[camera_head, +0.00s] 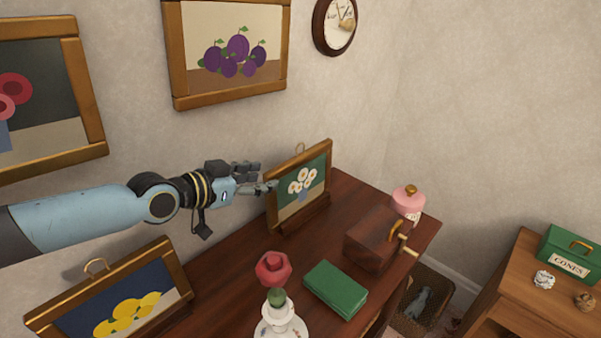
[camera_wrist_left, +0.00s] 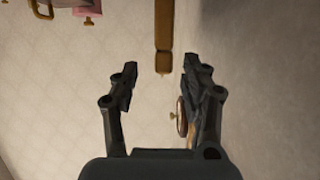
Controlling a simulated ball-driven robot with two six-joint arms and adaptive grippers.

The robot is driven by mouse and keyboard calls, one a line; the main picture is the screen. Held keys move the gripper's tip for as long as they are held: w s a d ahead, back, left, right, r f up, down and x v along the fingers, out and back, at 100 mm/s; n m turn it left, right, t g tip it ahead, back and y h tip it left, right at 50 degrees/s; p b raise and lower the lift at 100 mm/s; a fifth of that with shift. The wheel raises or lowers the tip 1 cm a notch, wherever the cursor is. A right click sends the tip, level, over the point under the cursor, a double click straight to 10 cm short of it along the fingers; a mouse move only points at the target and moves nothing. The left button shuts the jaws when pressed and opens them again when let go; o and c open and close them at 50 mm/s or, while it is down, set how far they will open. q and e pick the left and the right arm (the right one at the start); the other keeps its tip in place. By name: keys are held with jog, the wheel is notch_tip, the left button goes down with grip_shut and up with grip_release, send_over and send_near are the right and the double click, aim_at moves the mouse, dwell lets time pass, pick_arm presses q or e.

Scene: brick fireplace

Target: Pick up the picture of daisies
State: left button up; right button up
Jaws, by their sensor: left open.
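The picture of daisies (camera_head: 314,173) shows white flowers in a vase on green, in a wooden frame with a brass ring on top. It leans upright on a small wooden stand on the dark dresser. My left gripper (camera_head: 265,177) is open at the picture's left side, near the upper left frame edge. In the left wrist view, a wooden frame (camera_wrist_left: 163,38) shows edge-on, its end just ahead of the gap between my open fingertips (camera_wrist_left: 160,68). I cannot tell whether they touch it. My right gripper is not in view.
A plum picture (camera_head: 230,50) hangs above my left arm.

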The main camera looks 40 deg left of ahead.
pick_arm(q)
jog(key=s, duration=0.1)
jog(key=b, duration=0.3)
send_near(301, 180)
jog(key=w, duration=0.2)
jog(key=shift+w+a+f, duration=0.25)
jog(key=shift+w, duration=0.05)
jog(key=shift+r, duration=0.1)
grip_shut()
